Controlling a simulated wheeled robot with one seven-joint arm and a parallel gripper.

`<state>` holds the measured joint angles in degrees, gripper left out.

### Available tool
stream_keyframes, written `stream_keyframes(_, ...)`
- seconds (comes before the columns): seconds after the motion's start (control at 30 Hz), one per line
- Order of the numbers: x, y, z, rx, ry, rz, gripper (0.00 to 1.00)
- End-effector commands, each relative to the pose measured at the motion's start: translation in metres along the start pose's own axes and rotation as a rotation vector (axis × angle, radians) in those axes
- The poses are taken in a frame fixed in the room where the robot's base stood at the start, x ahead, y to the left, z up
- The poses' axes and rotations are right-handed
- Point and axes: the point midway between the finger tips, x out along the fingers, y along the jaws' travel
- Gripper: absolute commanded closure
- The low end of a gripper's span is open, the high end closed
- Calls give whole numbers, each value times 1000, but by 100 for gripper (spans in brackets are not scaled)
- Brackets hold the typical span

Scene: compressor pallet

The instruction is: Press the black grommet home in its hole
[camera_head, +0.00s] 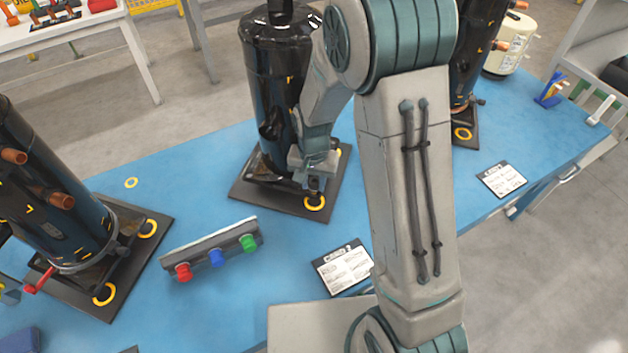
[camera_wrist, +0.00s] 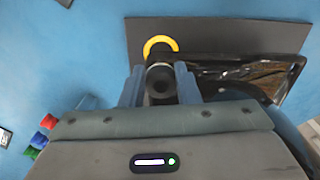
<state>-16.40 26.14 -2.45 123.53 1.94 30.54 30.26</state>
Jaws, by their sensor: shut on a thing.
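My gripper (camera_head: 314,183) is low at the front right corner of the middle compressor's base plate (camera_head: 270,197). In the wrist view my gripper (camera_wrist: 160,88) has its two blue-grey fingers closed on the black grommet (camera_wrist: 160,76), a short dark cylinder with a round opening. A yellow ring (camera_wrist: 160,43) on the plate shows just beyond the grommet; this ring also shows in the head view (camera_head: 315,207) under the fingers. The hole itself is hidden, and I cannot tell whether the grommet touches it. The black compressor (camera_head: 275,80) stands upright beside my gripper.
A rack with red, blue and green knobs (camera_head: 212,255) lies on the blue table (camera_head: 190,215) to the left. Another compressor (camera_head: 45,195) stands at far left. A written card (camera_head: 342,268) lies in front.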

Motion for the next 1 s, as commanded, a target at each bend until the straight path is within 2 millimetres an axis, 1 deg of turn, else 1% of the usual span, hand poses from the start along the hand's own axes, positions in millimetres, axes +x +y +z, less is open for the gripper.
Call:
stream_keyframes(0.27, 1, 0, 0, 0, 0, 0, 93)
stream_keyframes(1.0, 20, 0, 0, 0, 0, 0, 93)
